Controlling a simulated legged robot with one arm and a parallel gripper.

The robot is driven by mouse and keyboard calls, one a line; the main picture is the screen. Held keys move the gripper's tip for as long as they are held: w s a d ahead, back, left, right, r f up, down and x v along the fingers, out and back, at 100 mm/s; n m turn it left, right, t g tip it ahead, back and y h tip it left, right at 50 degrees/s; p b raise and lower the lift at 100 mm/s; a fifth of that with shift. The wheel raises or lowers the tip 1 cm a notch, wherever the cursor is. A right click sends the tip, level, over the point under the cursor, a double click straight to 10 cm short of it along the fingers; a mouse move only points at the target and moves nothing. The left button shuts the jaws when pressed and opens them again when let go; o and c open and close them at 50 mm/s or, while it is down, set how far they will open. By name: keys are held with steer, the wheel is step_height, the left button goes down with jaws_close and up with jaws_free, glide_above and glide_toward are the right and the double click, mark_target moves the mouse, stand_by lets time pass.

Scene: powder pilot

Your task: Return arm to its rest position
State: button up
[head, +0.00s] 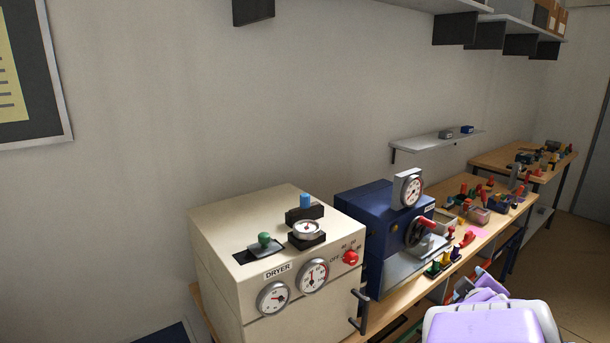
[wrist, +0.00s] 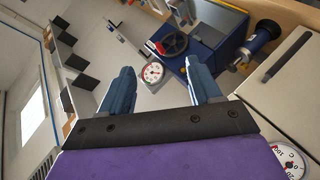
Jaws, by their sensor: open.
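My gripper (wrist: 160,88) shows in the wrist view with its two blue fingers spread apart and nothing between them. Beyond the fingers are the blue machine (wrist: 218,45), its round gauge (wrist: 153,72) and its dark handwheel with a red grip (wrist: 172,43). In the head view my purple and white arm (head: 490,322) shows at the bottom right, in front of the bench. The gripper's fingers cannot be made out there.
A cream dryer (head: 230,250) with dials, a green-knobbed lever and a red knob stands on the wooden bench. The blue machine (head: 372,225) stands to its right. Small coloured items and bins (head: 475,213) lie farther along. A wall shelf (head: 435,142) hangs above; floor at right is clear.

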steer(key=s+a+f+m+g+y, duration=0.1)
steer(key=s+a+f+m+g, duration=0.1)
steer(key=s+a, duration=0.5)
steer(key=s+a+f+m+g+y, duration=0.2)
steer(key=s+a+g, duration=0.5)
steer(key=s, duration=1)
steer(key=s+a+f+m+g+y, duration=0.2)
steer(key=s+a, duration=0.6)
steer(key=s, duration=0.4)
step_height(320, 180, down, 3)
steer(key=m+g, duration=0.1)
steer(key=g, duration=0.2)
steer(key=shift+s, duration=0.25)
steer(key=shift+r, duration=0.1)
